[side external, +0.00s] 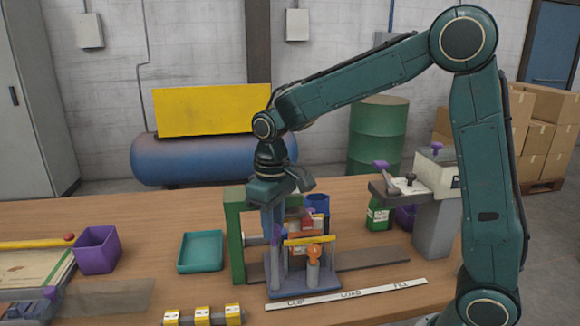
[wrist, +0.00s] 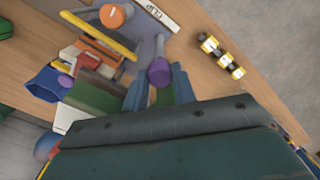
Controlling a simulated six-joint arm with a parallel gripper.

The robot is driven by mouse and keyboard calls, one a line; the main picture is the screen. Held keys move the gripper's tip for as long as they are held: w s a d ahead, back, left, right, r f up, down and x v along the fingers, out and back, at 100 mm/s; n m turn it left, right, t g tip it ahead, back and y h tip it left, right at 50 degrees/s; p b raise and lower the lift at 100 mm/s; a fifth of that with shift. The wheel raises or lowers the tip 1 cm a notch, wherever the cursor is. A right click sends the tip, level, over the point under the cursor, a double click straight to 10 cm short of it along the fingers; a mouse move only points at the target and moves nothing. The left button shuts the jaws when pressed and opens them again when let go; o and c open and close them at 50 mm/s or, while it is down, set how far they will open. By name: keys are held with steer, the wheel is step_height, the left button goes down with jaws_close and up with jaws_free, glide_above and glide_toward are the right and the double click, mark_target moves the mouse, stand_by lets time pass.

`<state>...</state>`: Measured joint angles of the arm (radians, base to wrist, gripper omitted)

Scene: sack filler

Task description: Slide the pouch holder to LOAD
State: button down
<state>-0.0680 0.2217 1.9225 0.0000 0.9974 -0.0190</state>
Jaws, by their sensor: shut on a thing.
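The pouch holder (side external: 300,284) is a grey sliding base with upright posts, a yellow bar (side external: 309,240) and an orange knob (side external: 314,252). It stands at the CLIP end of the white label strip (side external: 345,294), left of the LOAD mark. My gripper (side external: 273,232) reaches down at the holder's left side. In the wrist view its blue-grey fingers (wrist: 158,84) are shut on the purple-topped handle post (wrist: 159,68) of the holder. The orange knob also shows in the wrist view (wrist: 113,15). The lower fingers are partly hidden in the side view.
A dark rail (side external: 375,258) runs right past LOAD and FILL and looks clear. A green frame (side external: 236,235) stands close at the left. A teal tray (side external: 201,252) and a purple bin (side external: 96,250) lie farther left. A grey filler stand (side external: 434,225) is at right.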

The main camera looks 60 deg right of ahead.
glide_above(314, 246)
stand_by(0.8)
steer(key=c, duration=1.1)
jaws_free()
steer(key=shift+r, duration=0.1)
step_height(314, 246, up, 14)
steer(key=shift+f, duration=0.2)
